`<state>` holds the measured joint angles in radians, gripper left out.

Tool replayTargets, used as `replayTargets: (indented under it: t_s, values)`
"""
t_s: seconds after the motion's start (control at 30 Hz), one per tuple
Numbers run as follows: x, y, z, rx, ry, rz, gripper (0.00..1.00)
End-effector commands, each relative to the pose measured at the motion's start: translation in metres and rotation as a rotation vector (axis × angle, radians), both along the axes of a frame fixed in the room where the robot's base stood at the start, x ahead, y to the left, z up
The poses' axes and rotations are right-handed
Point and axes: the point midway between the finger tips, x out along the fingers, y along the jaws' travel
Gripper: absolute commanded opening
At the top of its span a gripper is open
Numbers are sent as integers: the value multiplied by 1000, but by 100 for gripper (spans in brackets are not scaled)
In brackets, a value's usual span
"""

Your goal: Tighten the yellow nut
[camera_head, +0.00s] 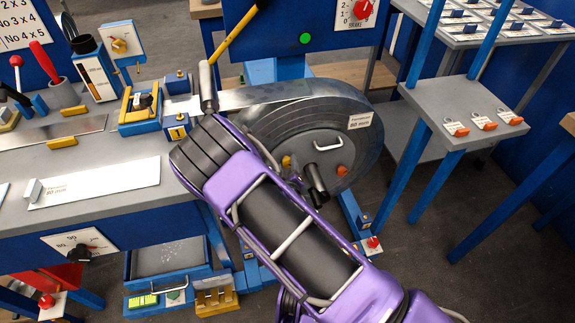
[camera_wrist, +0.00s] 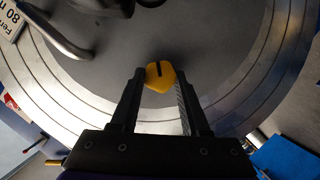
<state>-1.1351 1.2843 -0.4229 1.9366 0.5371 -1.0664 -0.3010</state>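The yellow nut (camera_wrist: 159,80) has a dark slot and sits on the grey face of the spiral duct coil drum. In the wrist view it lies between the fingertips of my gripper (camera_wrist: 161,77), with a finger on each side and narrow gaps. The fingers are apart, and I see no clear grip on the nut. In the head view the nut (camera_head: 286,161) is small, beside my wrist at the drum's left part. My gripper (camera_head: 292,181) is mostly hidden there by my purple arm.
The round drum (camera_head: 368,146) carries a black-gripped crank (camera_head: 317,181), an orange-red knob (camera_head: 342,170) and a label. A grey workbench (camera_head: 95,150) stands left; a shelf (camera_head: 462,105) with orange tags stands right.

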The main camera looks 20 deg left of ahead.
Motion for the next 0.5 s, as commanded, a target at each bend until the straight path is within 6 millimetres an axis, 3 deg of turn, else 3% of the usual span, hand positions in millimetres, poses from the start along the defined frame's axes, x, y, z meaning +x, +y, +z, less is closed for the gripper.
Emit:
replayTargets:
  t_s: [0.03, 0.13, 0.5]
  values:
    - [0, 0, 0, 0, 0, 0, 18]
    - [0, 0, 0, 0, 0, 0, 0]
    - [1, -1, 1, 41, 24, -2, 0]
